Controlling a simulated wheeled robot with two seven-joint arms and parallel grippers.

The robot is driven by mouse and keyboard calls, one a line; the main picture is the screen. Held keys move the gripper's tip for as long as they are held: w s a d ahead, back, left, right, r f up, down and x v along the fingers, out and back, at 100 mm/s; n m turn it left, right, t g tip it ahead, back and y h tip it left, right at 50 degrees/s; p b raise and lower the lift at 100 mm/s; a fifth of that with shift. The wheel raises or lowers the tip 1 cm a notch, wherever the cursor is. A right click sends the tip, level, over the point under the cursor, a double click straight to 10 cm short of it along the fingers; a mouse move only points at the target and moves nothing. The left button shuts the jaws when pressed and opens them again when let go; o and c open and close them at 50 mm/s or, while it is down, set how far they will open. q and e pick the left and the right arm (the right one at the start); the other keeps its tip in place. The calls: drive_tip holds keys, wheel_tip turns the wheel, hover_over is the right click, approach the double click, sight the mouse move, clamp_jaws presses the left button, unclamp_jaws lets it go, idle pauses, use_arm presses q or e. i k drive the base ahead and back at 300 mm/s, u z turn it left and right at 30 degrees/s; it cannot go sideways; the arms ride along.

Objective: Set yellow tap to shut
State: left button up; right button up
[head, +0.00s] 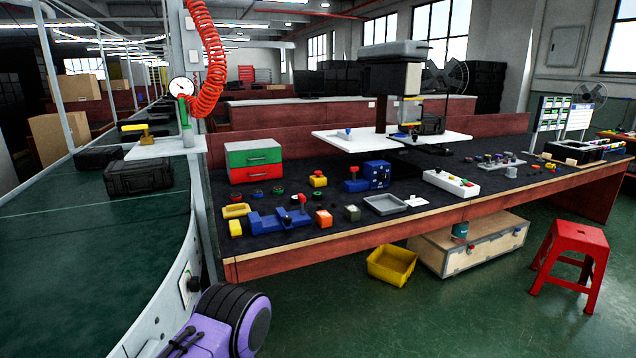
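A small yellow piece (134,128) with a darker base sits on the left part of a white shelf (160,150) beside the conveyor. It looks like the yellow tap's lever and lies roughly level, but it is too small to tell whether the tap is open or shut. A green upright fitting (186,122) with a round gauge (181,87) stands at the shelf's right end. A purple and black arm part shows at the bottom edge, well below the shelf. Neither of my grippers can be seen.
A curved green conveyor (95,270) carries black cases (138,177) behind and below the shelf. A red coiled hose (207,45) hangs above. The workbench (400,225) to the right holds a green-red drawer box (254,161) and several small controls.

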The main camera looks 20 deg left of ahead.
sight(144, 127)
drive_tip(key=u, duration=0.8)
drive_tip(key=i, duration=1)
drive_tip(key=u, duration=1.1)
drive_tip(key=i, duration=0.25)
drive_tip(key=u, duration=0.1)
drive_tip(key=k, duration=0.5)
drive_tip(key=z, duration=2.55)
drive_tip(key=k, duration=0.6)
drive_tip(key=u, duration=0.45)
